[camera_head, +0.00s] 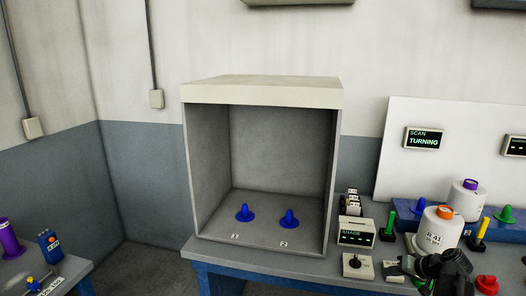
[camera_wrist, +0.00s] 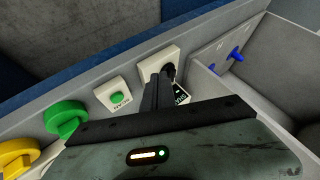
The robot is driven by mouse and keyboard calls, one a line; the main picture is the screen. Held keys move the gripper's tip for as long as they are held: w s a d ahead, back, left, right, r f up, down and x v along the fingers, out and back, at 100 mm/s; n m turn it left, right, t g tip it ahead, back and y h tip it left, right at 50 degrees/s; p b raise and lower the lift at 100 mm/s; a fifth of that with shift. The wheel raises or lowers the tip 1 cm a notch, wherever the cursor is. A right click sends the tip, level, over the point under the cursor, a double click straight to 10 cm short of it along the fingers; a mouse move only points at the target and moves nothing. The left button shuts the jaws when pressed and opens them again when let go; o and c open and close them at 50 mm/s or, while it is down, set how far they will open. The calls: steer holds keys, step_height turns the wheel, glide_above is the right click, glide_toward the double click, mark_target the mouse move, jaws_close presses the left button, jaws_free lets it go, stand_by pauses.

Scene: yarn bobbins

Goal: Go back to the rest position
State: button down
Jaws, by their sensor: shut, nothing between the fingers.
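My gripper (camera_head: 443,268) is the black shape at the lower right of the head view, in front of the white bobbin marked 41 (camera_head: 437,232). In the wrist view its dark fingers (camera_wrist: 158,92) are together, with nothing seen between them. They appear in front of a white box with a black knob (camera_wrist: 156,66); whether they touch it I cannot tell. The knob box (camera_head: 357,266) also shows in the head view, left of my gripper.
An open grey cabinet (camera_head: 262,94) holds two blue cones (camera_head: 245,213) (camera_head: 289,219). A box marked SHADE (camera_head: 357,234), another bobbin (camera_head: 466,199) and a screen reading TURNING (camera_head: 422,139) stand nearby. The wrist view shows a green button (camera_wrist: 117,98), a green knob (camera_wrist: 65,117) and a yellow knob (camera_wrist: 17,155).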

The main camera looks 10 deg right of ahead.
steer(key=w+a+f+n+g, duration=0.1)
steer(key=w+a+n+g, duration=0.1)
steer(key=a, duration=0.9)
steer(key=w+a+f+n+g+y, duration=0.1)
steer(key=a+f+n, duration=0.1)
steer(key=a, duration=0.9)
steer(key=w+a+f+n+g, duration=0.1)
steer(key=w+a+n+g, duration=0.1)
steer(key=a, duration=0.9)
steer(key=s+a+f+n+g+h, duration=0.1)
steer(key=s+a+f+g+h, duration=0.15)
steer(key=s+a, duration=0.5)
steer(key=d+m, duration=0.1)
steer(key=s+d+m+h, duration=0.1)
steer(key=d+g+h, duration=0.1)
steer(key=shift+s+d+f+m, duration=0.15)
steer(key=shift+s+f+m, duration=0.2)
steer(key=shift+s+m, duration=0.05)
